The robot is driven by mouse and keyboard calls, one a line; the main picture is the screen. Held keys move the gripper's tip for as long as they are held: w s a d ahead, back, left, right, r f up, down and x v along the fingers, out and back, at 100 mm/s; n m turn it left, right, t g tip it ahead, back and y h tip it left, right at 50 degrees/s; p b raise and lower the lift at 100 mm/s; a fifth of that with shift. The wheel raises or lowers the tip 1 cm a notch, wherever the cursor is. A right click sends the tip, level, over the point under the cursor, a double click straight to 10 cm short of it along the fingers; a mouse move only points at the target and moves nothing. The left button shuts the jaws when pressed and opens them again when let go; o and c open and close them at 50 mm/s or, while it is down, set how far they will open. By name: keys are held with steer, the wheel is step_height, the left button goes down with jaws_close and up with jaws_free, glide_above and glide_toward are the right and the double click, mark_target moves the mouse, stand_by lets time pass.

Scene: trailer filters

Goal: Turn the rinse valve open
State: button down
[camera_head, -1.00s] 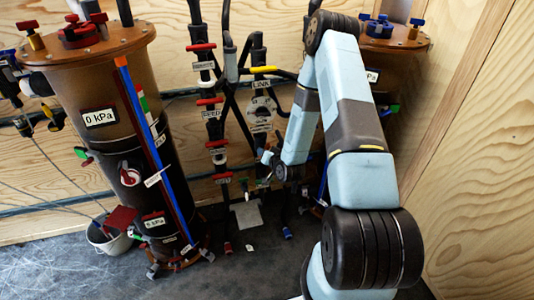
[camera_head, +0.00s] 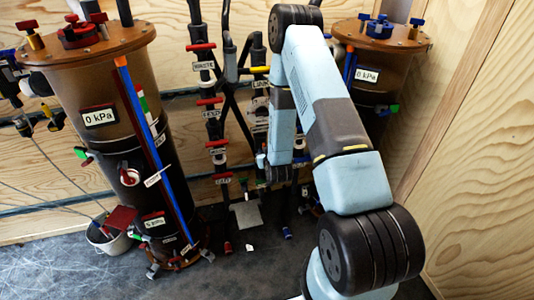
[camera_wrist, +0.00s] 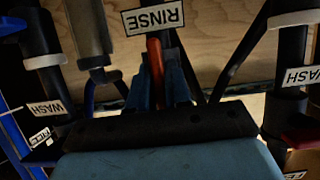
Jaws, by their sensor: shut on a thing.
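In the wrist view, the rinse valve's orange-red handle (camera_wrist: 154,52) stands lengthwise between the two blue fingers of my gripper (camera_wrist: 158,74). The gripper is shut on this handle. The white RINSE label (camera_wrist: 152,17) appears upside down just beyond the handle's far end. The valve body behind the handle is mostly hidden. In the head view, my arm hides the rinse valve, and the gripper's jaws cannot be made out.
WASH labels hang on pipes at left (camera_wrist: 46,108) and right (camera_wrist: 303,76) of the wrist view. A large filter column (camera_head: 85,75) stands left, a second column (camera_head: 378,48) stands right behind my arm. Red-handled valves (camera_head: 208,101) line the middle pipe.

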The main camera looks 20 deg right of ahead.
steer(key=shift+s+f, duration=0.1)
steer(key=c, duration=1.2)
jaws_free()
steer(key=shift+o, duration=0.2)
steer(key=v, duration=0.7)
steer(key=shift+s, duration=0.15)
